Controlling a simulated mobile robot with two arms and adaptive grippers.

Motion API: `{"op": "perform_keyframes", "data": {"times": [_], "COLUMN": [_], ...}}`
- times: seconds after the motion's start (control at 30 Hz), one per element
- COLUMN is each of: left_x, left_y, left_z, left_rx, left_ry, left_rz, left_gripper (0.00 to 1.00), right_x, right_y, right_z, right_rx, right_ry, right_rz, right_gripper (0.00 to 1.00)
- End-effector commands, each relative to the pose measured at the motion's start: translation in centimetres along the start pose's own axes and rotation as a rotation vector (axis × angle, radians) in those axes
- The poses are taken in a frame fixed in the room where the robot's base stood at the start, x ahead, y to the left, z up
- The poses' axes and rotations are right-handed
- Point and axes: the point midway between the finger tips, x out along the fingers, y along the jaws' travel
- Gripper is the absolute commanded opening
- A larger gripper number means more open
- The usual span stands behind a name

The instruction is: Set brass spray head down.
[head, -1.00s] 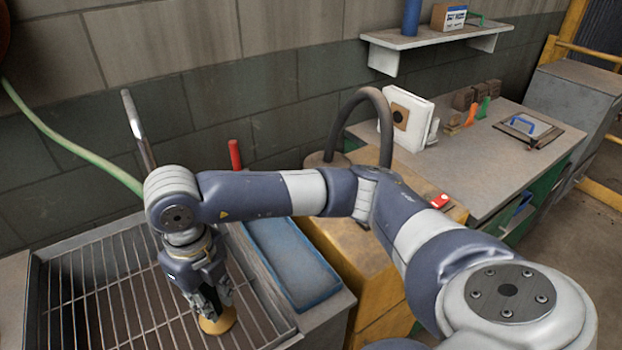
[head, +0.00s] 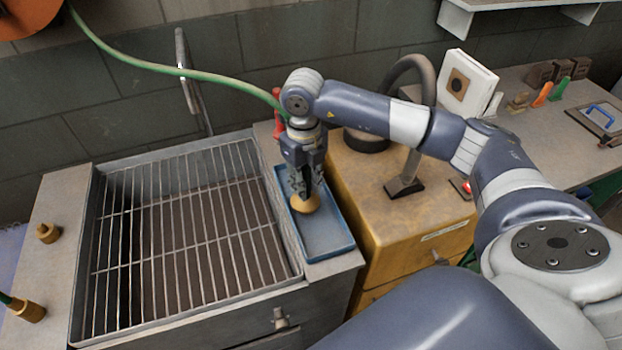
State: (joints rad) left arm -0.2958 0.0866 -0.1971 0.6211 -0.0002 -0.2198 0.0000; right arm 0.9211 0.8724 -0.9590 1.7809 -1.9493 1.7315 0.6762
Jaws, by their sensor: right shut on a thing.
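The brass spray head (head: 306,204) is a round, gold-coloured piece at the tips of my right gripper (head: 305,192). My right gripper points down and is shut on it. The spray head is over the blue tray (head: 325,236) on the ledge right of the sink. I cannot tell whether it touches the tray floor. The gripper fingers hide its upper part. My left gripper is not in view.
A sink with a wire grate (head: 185,230) lies left of the tray. Two brass fittings, one upper (head: 47,233) and one lower (head: 28,310), are on its left ledge. A green hose (head: 165,68) crosses behind. A yellow cabinet (head: 385,230) stands right of the tray.

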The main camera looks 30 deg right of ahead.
Motion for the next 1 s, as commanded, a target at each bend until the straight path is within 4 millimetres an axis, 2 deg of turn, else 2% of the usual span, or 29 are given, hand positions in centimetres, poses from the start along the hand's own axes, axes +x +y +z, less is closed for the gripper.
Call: {"op": "perform_keyframes", "data": {"times": [0.27, 0.4, 0.5, 0.87, 0.9, 1.0], "left_x": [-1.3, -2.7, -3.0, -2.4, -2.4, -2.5], "left_y": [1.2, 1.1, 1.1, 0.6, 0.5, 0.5], "left_z": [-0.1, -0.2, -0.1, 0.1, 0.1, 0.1], "left_rx": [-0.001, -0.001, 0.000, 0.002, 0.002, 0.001], "left_ry": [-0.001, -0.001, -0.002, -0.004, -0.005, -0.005], "left_rz": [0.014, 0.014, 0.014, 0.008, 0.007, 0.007], "left_gripper": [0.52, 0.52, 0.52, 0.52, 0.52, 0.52], "right_x": [0.0, 2.4, 3.5, 4.2, 4.2, 4.1], "right_y": [-2.6, -2.2, -2.2, -2.2, -2.2, -2.2], "right_z": [1.0, 0.8, 0.9, 0.9, 0.9, 0.9], "right_rx": [0.004, 0.000, -0.001, -0.001, -0.001, -0.001], "right_ry": [0.000, 0.004, 0.001, -0.002, -0.001, 0.000], "right_rz": [0.001, 0.003, 0.003, 0.002, 0.002, 0.002], "right_gripper": [0.00, 0.00, 0.00, 0.00, 0.23, 0.41]}}
